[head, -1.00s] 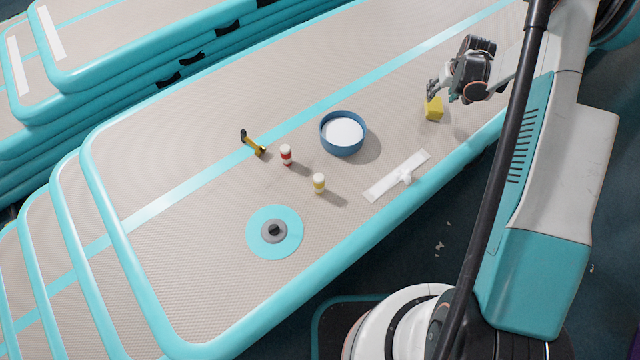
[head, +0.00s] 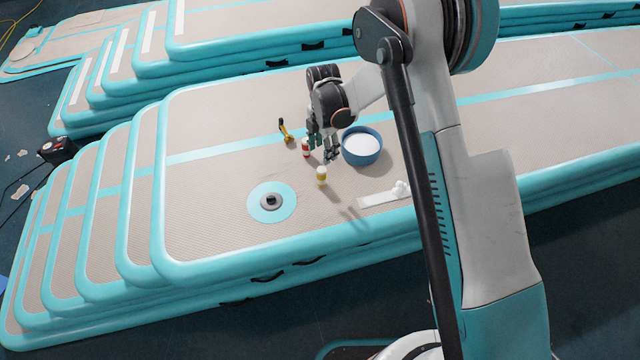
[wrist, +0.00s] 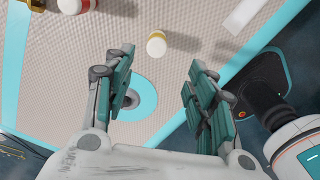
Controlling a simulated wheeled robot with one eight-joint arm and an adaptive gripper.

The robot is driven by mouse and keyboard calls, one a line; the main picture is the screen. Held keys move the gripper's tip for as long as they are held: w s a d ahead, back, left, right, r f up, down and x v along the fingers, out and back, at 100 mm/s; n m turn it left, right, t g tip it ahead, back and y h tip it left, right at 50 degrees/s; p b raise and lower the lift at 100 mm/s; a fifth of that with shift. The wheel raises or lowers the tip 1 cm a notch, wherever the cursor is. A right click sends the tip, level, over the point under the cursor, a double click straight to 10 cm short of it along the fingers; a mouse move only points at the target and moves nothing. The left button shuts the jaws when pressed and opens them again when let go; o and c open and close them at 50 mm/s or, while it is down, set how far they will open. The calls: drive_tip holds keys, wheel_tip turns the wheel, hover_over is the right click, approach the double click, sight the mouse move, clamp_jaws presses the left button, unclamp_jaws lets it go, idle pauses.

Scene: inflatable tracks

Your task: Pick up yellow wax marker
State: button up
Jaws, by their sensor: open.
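The yellow wax marker (head: 321,176) is a short upright cylinder with a yellow body and a pale cap, standing on the beige mat. It also shows in the wrist view (wrist: 157,45), just beyond my fingertips and between their lines. My gripper (head: 323,145) is open and empty. In the head view it hangs close above and behind the marker, between the red marker and the blue bowl. In the wrist view my gripper's two fingers (wrist: 160,64) are spread wide, with no contact on the marker visible.
A red marker (head: 306,148) and a yellow-black tool (head: 286,131) stand left of the gripper. A blue bowl (head: 361,160) with white contents is right. A white strip (head: 384,198) lies at the mat's near edge.

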sight(322, 169)
wheel_tip(322, 169, down, 8)
drive_tip(key=shift+w+f+b, duration=0.1)
drive_tip(key=shift+f+b, duration=0.1)
drive_tip(key=shift+b, duration=1.05)
wheel_tip(322, 169, down, 5)
drive_tip(key=b, duration=0.2)
drive_tip(key=shift+a+f+b, duration=0.1)
drive_tip(key=shift+a+b, duration=0.05)
drive_tip(key=shift+b, duration=0.25)
drive_tip(key=c, duration=1.2)
